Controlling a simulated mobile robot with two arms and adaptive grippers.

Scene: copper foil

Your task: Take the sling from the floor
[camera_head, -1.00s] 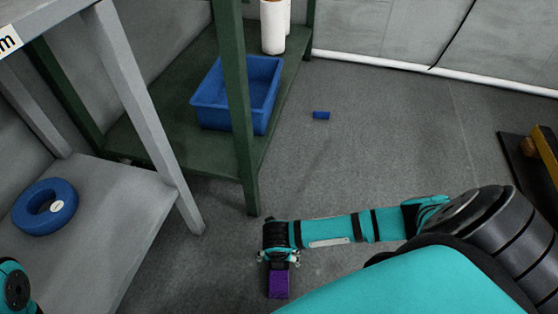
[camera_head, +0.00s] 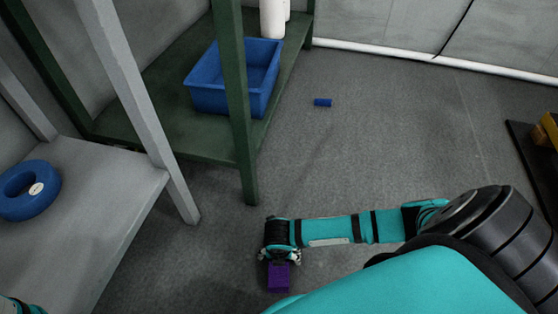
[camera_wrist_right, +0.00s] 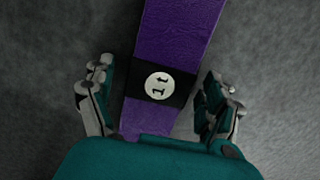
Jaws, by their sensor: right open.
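The sling is a purple strap with a black band and a round white "1 t" label. In the right wrist view the sling (camera_wrist_right: 180,45) runs from the top edge down between the fingers of my right gripper (camera_wrist_right: 160,100). The fingers are open, one on each side, with gaps to the strap. In the head view the purple sling (camera_head: 279,277) shows just below my right gripper (camera_head: 279,256), close to the grey floor; its lower end is hidden by my arm. My left gripper is not in view.
A green shelf (camera_head: 170,135) holds a blue bin (camera_head: 212,97) and a white cylinder (camera_head: 271,20). A grey table (camera_head: 110,195) carries a blue ring (camera_head: 28,190). A small blue cylinder (camera_head: 323,102) lies on open floor. A dark pallet-like edge (camera_head: 530,160) is at right.

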